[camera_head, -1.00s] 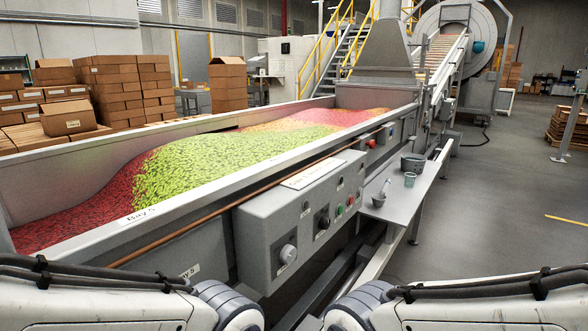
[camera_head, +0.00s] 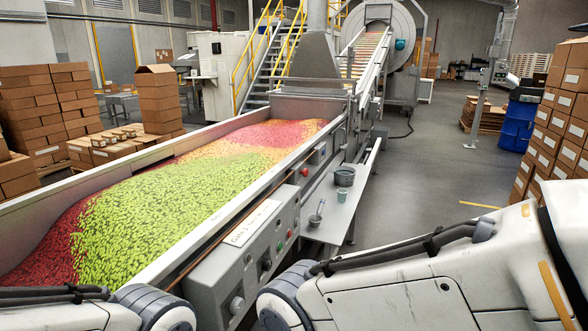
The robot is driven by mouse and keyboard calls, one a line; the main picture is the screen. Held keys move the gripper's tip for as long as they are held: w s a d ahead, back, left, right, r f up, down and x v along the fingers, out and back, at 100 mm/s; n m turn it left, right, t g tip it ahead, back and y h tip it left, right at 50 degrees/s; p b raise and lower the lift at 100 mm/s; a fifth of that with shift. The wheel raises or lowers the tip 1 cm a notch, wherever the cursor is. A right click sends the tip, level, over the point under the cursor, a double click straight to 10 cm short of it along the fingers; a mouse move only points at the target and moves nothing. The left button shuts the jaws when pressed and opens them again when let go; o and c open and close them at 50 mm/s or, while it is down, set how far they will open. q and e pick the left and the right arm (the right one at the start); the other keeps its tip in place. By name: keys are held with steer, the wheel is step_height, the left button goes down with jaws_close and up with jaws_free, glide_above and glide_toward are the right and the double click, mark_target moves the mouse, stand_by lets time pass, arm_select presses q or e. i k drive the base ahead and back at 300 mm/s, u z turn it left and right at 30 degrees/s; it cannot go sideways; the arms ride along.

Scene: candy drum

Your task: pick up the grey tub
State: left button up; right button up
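The grey tub (camera_head: 344,176) stands upright on the narrow metal side shelf (camera_head: 335,225), to the right of the candy trough. It is small and far off in the head view. A small grey-green cup (camera_head: 342,196) stands just in front of it on the shelf. A scoop-like tool (camera_head: 316,217) is nearer on the same shelf. Nothing of mine touches the tub. Only links of my two arms show along the bottom of the view. Both grippers are out of the frame.
The trough (camera_head: 180,251) full of red and green candy, with its control box (camera_head: 255,260), fills the left and middle. Stacked cartons (camera_head: 558,125) and a blue barrel (camera_head: 517,122) stand at the right. Grey floor (camera_head: 430,165) right of the shelf is clear.

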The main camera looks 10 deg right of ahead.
mark_target(345, 176)
steer(key=z, duration=0.5)
steer(key=k, duration=0.55)
steer(key=z, duration=1.15)
steer(key=i, duration=1.65)
steer(key=z, duration=0.3)
steer(key=i, duration=2.05)
steer(key=u, duration=0.5)
steer(key=i, duration=1.25)
steer(key=u, duration=1.75)
steer(key=i, duration=1.1)
steer(key=u, duration=0.85)
